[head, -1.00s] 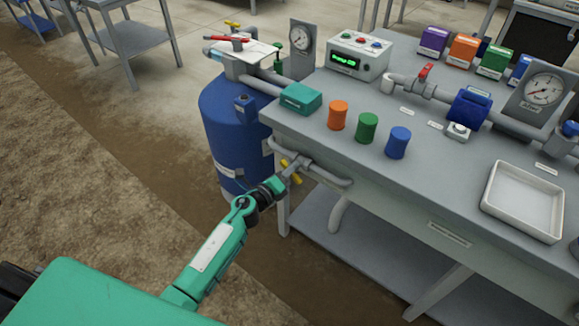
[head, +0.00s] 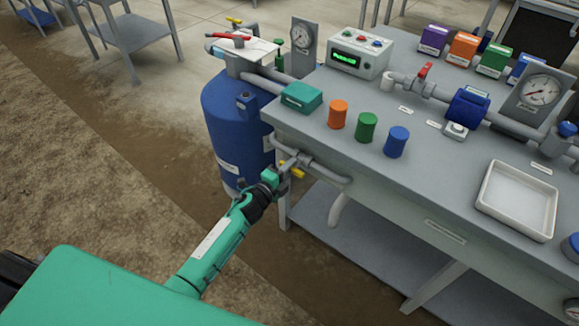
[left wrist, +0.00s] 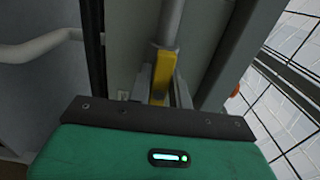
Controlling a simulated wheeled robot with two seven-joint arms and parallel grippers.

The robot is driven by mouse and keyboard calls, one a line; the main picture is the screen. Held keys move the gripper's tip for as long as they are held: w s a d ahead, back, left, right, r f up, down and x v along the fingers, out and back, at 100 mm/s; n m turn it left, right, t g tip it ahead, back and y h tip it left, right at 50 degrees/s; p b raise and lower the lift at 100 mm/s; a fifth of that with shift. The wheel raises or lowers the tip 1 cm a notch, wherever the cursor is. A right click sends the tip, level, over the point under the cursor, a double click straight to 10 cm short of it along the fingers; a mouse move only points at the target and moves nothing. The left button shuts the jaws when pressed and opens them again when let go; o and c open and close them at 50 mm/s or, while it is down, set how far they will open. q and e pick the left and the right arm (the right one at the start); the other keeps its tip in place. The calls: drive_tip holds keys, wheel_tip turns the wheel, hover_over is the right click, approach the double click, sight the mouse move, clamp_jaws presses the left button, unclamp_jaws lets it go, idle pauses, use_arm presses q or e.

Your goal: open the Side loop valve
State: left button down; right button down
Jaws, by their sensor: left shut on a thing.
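A grey pipe loop (head: 325,174) comes off the left end of the table's front side and carries a small valve with a yellow handle (head: 297,170). I cannot read a name on it. My left gripper (head: 284,180) reaches this valve from the lower left and is shut on the handle. In the left wrist view the yellow handle (left wrist: 163,68) stands between the two grey fingers (left wrist: 160,92), with a grey pipe beyond it. The fingers hide part of the handle in the head view. My right gripper is not in view.
The blue tank (head: 232,125) stands close to the left of the valve. The grey table (head: 400,185) bears orange, green and blue cylinders, a control box (head: 360,53), a red-handled valve (head: 424,72) and a white tray (head: 513,202). The floor at left is open.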

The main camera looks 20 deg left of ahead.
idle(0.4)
use_arm(q)
drive_tip(key=c, duration=1.4)
unclamp_jaws()
drive_tip(key=shift+o, duration=0.2)
drive_tip(key=shift+s+a, duration=0.1)
drive_tip(key=v, duration=1.3)
drive_tip(key=shift+s, duration=0.3)
drive_tip(key=shift+a+n, duration=0.15)
drive_tip(key=shift+n, duration=0.15)
